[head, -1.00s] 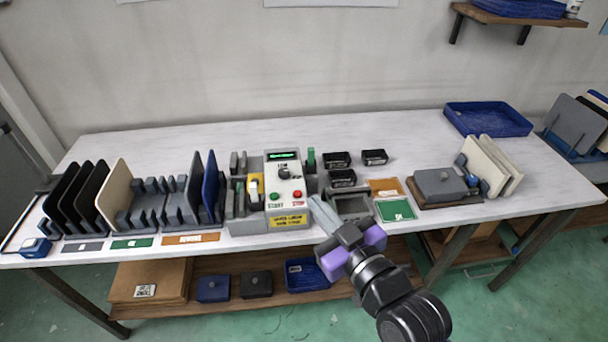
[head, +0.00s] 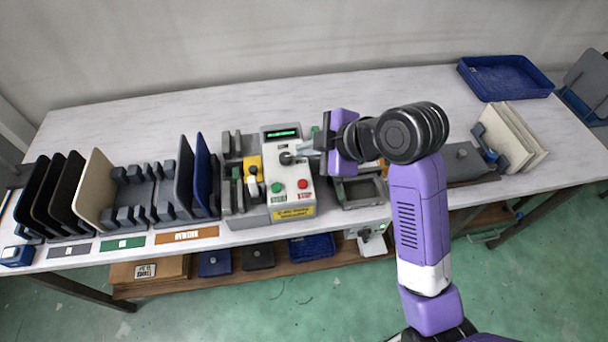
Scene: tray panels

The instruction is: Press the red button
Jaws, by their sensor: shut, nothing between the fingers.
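The red button (head: 303,184) is on the sloped front face of a white control box (head: 284,208), at the lower right of that face. A green button (head: 277,187) sits to its left on the same face, and a dark knob (head: 286,158) is above them. My gripper (head: 306,148) is above the box's upper right, its fingers shut and pointing left toward the knob. The fingertips are up the panel from the red button, and the button is in plain view. Whether the fingertips touch the knob cannot be told.
Upright panels in racks (head: 140,195) stand at the left. A yellow-topped fixture (head: 253,167) is left of the box. A grey open tray (head: 361,191) is right of it, partly under my arm. A blue tray (head: 506,77) lies at the back right; the table's rear is clear.

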